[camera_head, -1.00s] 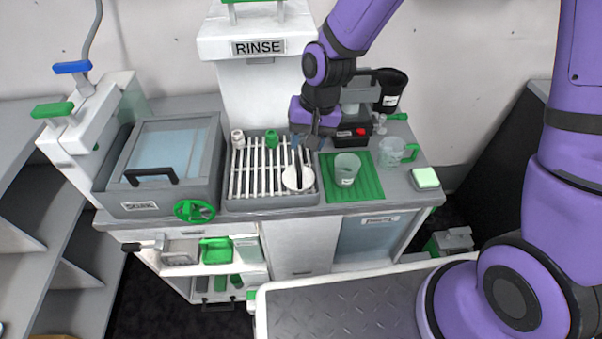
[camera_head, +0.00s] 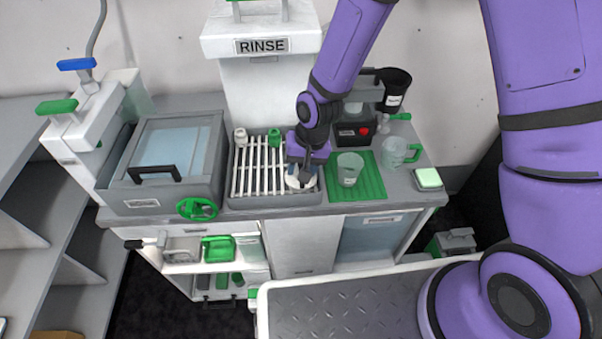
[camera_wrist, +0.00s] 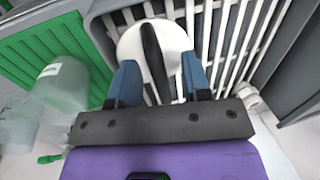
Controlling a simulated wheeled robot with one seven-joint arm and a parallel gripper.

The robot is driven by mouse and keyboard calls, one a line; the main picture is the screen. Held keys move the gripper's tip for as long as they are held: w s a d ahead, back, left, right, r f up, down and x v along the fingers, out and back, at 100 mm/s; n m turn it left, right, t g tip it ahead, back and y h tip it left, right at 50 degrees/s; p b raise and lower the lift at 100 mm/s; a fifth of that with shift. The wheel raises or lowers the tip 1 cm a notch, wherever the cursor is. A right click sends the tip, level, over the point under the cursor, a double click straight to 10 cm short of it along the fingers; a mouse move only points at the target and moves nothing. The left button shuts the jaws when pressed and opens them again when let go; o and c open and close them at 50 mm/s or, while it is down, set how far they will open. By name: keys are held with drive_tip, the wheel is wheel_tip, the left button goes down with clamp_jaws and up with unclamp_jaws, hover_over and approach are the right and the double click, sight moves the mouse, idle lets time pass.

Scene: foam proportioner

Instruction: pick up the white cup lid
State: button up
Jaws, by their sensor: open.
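The white cup lid (camera_wrist: 135,47) is a round disc with a raised black strip (camera_wrist: 155,60) across its middle. It lies on the white-slatted drying rack (camera_head: 249,176), at its right end. In the head view the lid (camera_head: 293,183) is partly hidden under my gripper (camera_head: 301,181). In the wrist view my gripper (camera_wrist: 160,80) is open. Its two blue fingers are on either side of the black strip, over the lid. I cannot tell whether the fingers touch the lid.
A clear cup (camera_head: 349,170) stands on the green mat (camera_head: 372,184) just right of the rack. A green fitting (camera_head: 274,139) and a white one (camera_head: 240,139) are at the rack's back. A lidded sink (camera_head: 165,150) is on the left.

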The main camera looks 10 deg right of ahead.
drive_tip(key=shift+f, duration=0.25)
drive_tip(key=shift+c, duration=0.2)
clamp_jaws()
drive_tip(key=shift+r, duration=0.1)
